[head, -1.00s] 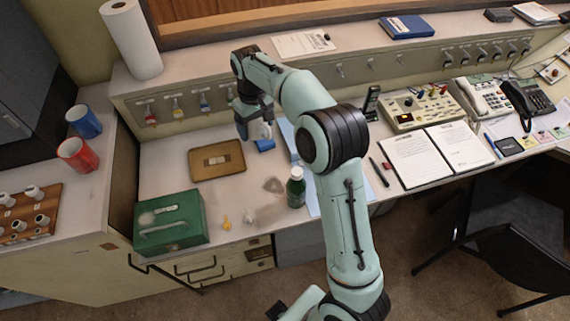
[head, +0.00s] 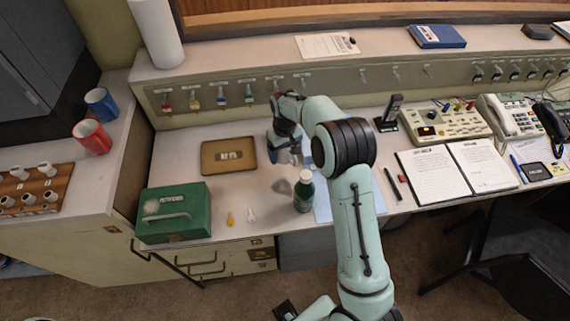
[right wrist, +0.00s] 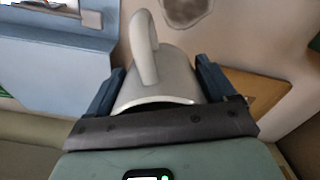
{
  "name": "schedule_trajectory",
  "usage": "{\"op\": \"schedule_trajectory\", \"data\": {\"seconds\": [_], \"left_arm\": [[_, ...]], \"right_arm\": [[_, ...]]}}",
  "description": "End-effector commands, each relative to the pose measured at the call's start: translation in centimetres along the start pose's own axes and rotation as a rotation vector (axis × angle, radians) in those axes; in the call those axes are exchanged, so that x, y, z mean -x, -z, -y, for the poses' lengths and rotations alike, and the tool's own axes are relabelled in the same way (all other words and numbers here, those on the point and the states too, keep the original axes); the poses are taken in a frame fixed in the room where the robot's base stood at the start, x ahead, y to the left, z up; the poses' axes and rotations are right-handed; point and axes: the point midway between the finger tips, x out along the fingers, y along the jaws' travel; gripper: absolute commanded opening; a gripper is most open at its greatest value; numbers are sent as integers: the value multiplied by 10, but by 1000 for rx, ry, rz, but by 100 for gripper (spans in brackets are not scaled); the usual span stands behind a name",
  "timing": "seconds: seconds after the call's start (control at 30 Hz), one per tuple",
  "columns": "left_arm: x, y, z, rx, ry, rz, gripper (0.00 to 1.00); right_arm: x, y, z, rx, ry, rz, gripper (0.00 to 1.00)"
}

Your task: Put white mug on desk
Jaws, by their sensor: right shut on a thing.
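My right gripper (head: 284,146) is shut on the white mug (right wrist: 163,75). In the right wrist view the mug lies between the two dark blue fingers, its handle towards the camera. In the head view only a small pale part of the mug (head: 297,154) shows below the gripper. It is over the desk (head: 180,165), between the brown tray and the green bottle. I cannot tell whether the mug touches the desk top.
A brown tray (head: 210,164) lies left of the gripper, a green bottle (head: 304,194) stands nearer me, and blue paper (head: 322,208) lies beside it. A green box (head: 172,214) is at the front left. Red (head: 92,137) and blue (head: 101,103) mugs stand on the left counter.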

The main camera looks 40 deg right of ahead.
Motion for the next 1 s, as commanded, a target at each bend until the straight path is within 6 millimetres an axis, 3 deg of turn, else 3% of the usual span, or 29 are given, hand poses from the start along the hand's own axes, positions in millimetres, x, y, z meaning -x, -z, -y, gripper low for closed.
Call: {"op": "schedule_trajectory", "data": {"seconds": [0.1, 0.37, 0.6, 1.0], "left_arm": [[-1, 0, 0, 0, 0, 1, 93], [-2, -1, 1, 0, 0, 1, 93], [-3, -1, 1, 0, 0, 2, 93], [-5, -2, 2, 1, 1, 3, 93]], "right_arm": [[-19, 0, 0, 0, -1, 0, 41], [-37, 0, 0, -1, 0, 0, 41], [-68, 0, 0, -1, 0, -1, 41], [-74, 0, 0, 0, 0, -2, 41]]}}
